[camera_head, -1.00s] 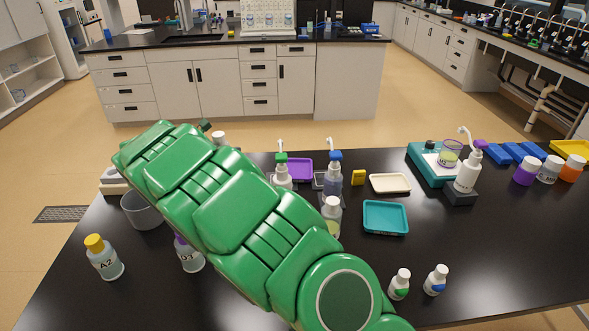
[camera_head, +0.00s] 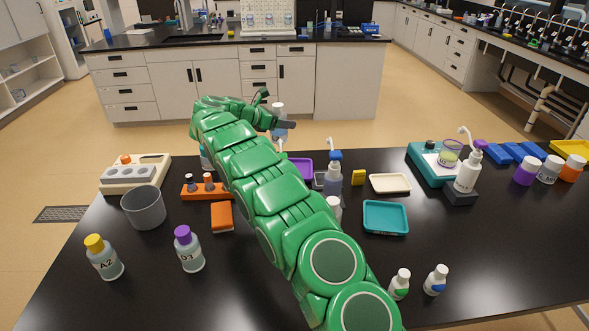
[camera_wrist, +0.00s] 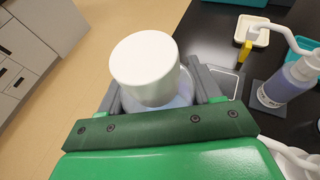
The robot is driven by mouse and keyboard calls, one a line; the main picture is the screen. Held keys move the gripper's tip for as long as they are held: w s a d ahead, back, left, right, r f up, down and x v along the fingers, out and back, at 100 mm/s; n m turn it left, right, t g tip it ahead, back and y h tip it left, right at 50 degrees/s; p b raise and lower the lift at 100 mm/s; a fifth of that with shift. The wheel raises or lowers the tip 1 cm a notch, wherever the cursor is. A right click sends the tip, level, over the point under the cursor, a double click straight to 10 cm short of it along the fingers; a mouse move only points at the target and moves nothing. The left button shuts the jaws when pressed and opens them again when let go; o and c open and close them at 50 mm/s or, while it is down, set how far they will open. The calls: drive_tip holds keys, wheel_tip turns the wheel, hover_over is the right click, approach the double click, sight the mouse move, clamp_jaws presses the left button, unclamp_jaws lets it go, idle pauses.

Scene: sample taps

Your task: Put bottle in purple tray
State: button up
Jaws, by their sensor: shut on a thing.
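My gripper (camera_head: 277,122) is shut on a white-capped bottle (camera_head: 280,130) with a pale blue body, held upright above the far edge of the black table. In the wrist view the bottle's white cap (camera_wrist: 145,62) shows large between the two grey fingers (camera_wrist: 160,95); its lower body is hidden by the hand. The purple tray (camera_head: 300,168) lies on the table near its far edge, below and slightly right of the gripper.
A blue-topped pump bottle (camera_head: 332,180) stands just right of the purple tray. A yellow item (camera_head: 358,177), a cream tray (camera_head: 390,183) and a teal tray (camera_head: 385,217) lie further right. A grey beaker (camera_head: 145,207) and an orange rack (camera_head: 207,188) stand left.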

drive_tip(key=d+m+g, duration=0.1)
drive_tip(key=d, duration=0.4)
drive_tip(key=shift+h, duration=0.4)
drive_tip(key=shift+w+d+f, duration=0.1)
drive_tip(key=shift+w+f, duration=0.1)
drive_tip(key=shift+f, duration=2.3)
drive_tip(key=shift+w+d+f, duration=0.1)
drive_tip(key=shift+w+f, duration=0.05)
drive_tip(key=shift+f, duration=2.3)
drive_tip(key=shift+f, duration=0.6)
drive_tip(key=o, duration=1.1)
drive_tip(key=shift+r, duration=0.15)
